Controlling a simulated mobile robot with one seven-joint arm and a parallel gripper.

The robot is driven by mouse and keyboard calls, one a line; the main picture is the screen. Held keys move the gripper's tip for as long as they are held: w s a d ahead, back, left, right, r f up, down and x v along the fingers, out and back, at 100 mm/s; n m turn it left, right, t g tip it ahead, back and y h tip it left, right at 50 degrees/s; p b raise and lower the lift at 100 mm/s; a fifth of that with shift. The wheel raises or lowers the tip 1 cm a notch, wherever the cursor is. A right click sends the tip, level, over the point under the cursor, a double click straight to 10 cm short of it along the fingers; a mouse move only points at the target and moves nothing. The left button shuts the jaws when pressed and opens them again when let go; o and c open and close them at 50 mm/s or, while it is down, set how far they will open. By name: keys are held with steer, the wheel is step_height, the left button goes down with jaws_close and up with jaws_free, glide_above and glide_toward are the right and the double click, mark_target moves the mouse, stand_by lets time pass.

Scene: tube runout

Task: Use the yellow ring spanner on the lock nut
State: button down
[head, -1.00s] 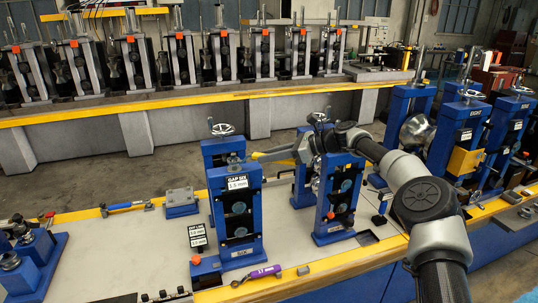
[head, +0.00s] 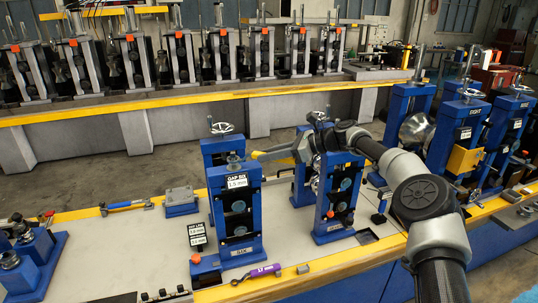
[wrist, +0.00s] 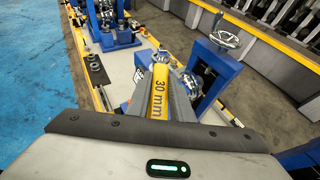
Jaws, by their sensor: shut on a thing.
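The yellow ring spanner (head: 273,153), marked 30 mm in the wrist view (wrist: 158,92), is held roughly level. My gripper (head: 302,150) is shut on its handle; its fingers flank the spanner in the wrist view (wrist: 174,100). The spanner's far end points left, to the top of the blue roll stand (head: 234,205) labelled GAP SIX 1.5 mm. A grey screw and nut (head: 234,160) sit on top of that stand, probably the lock nut. The spanner end appears close beside it; I cannot tell whether the ring is around the nut.
A second blue stand (head: 337,200) stands just right, below my arm. A handwheel (head: 222,128) rises behind the first stand. A purple-handled tool (head: 257,273) lies at the bench's front edge, and a blue-handled tool (head: 126,205) lies left. The pale bench top (head: 130,250) is mostly clear at left.

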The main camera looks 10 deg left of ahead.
steer(key=shift+f+b, duration=0.3)
steer(key=shift+f, duration=0.7)
steer(key=shift+b, duration=0.45)
